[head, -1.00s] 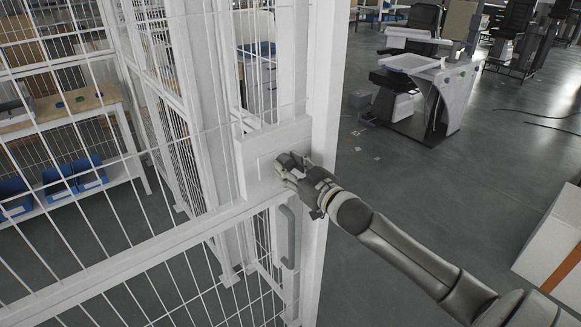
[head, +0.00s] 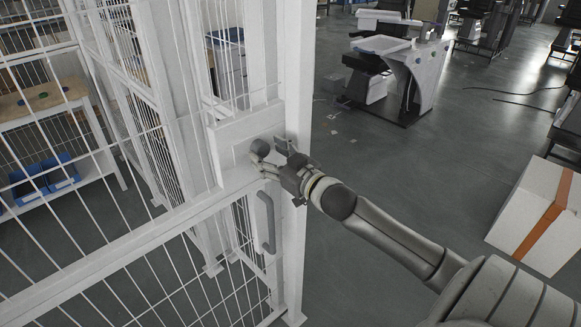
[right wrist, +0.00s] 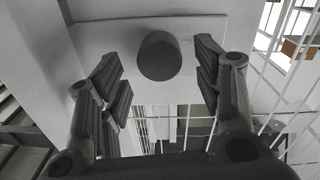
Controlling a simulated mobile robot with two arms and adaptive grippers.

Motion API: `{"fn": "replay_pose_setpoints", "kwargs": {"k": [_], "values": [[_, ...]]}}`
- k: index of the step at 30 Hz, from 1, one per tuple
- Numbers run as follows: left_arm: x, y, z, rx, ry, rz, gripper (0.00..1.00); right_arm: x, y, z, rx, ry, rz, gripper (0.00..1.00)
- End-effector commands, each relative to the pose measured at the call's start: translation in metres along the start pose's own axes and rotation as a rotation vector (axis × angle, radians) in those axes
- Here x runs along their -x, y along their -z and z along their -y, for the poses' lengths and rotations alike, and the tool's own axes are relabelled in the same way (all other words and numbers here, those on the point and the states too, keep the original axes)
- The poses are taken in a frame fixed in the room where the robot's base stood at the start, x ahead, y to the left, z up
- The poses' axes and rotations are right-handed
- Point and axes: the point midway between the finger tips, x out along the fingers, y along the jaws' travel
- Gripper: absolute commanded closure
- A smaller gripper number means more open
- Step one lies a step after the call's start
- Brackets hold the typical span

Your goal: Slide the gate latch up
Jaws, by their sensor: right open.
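The gate latch is a dark round knob (head: 261,148) on a white plate (head: 228,136) of the gate post. In the right wrist view the knob (right wrist: 159,56) shows ahead, between the two finger pads and a little beyond or at their tips. My right gripper (head: 272,157) is open at the knob, with its fingers spread to either side; in the right wrist view (right wrist: 160,70) a gap shows between each finger and the knob. I cannot tell how deep the knob sits between the fingers. A grey gate handle (head: 266,222) is below the plate. My left gripper is not in view.
White wire mesh fencing (head: 120,240) fills the left side. Behind it stands a shelf (head: 45,110) with blue bins (head: 45,180). A white box with an orange stripe (head: 530,215) is on the floor at right. A white workstation (head: 400,70) stands further back.

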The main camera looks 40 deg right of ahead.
Motion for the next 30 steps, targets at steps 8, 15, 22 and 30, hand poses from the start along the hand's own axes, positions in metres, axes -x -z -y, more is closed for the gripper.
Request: {"fn": "replay_pose_setpoints", "kwargs": {"k": [8, 15, 22, 30], "values": [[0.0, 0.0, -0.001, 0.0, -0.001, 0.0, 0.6, 0.041, -0.001, 0.001, 0.001, 0.001, 0.002, 0.4], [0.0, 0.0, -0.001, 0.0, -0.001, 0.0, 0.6, 0.073, 0.0, 0.0, 0.001, 0.0, 0.001, 0.4], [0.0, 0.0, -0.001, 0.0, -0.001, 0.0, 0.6, 0.094, 0.001, 0.0, 0.0, 0.0, -0.002, 0.4], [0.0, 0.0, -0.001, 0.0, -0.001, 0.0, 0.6, 0.1, 0.002, -0.001, 0.001, -0.001, -0.003, 0.4]]}}
